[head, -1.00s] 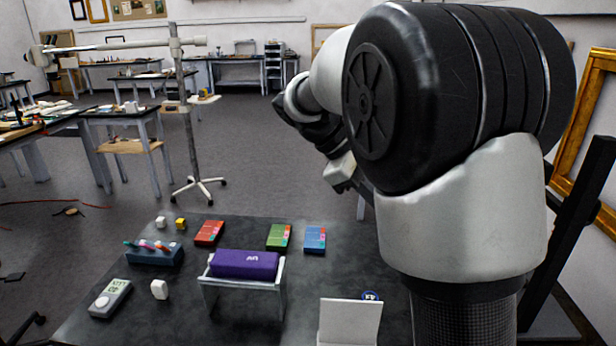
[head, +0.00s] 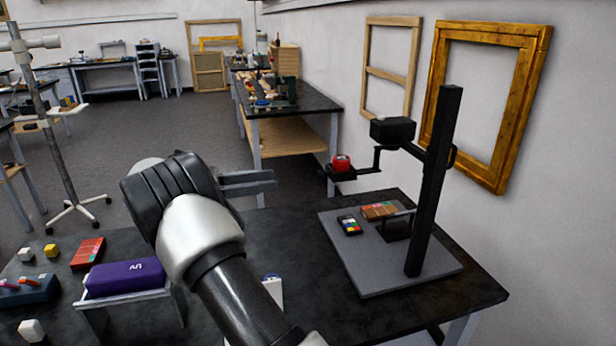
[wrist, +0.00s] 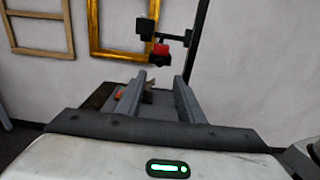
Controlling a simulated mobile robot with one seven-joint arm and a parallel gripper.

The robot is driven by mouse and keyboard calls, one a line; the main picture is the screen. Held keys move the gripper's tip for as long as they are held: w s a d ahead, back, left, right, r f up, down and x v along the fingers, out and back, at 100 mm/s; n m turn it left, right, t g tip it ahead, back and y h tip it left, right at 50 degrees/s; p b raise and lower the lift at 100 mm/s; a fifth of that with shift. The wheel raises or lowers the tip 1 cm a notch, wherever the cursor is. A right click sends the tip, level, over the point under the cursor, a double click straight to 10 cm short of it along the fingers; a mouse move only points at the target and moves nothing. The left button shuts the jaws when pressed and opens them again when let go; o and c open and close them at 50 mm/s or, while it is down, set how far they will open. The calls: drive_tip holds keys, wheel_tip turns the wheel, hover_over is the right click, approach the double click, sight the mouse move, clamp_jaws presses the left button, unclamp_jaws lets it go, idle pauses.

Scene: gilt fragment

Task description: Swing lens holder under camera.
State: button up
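The copy stand has a black column (head: 435,185) on a grey base (head: 385,265). A black boxy camera (head: 393,130) is mounted on it, also in the wrist view (wrist: 146,29).
A purple UV box (head: 125,276) sits on a small rack at the lower left. Gilt and wooden frames (head: 487,100) hang on the wall behind the stand.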

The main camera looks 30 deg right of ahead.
drive_tip(key=x, duration=1.1)
drive_tip(key=shift+d, duration=0.15)
clamp_jaws()
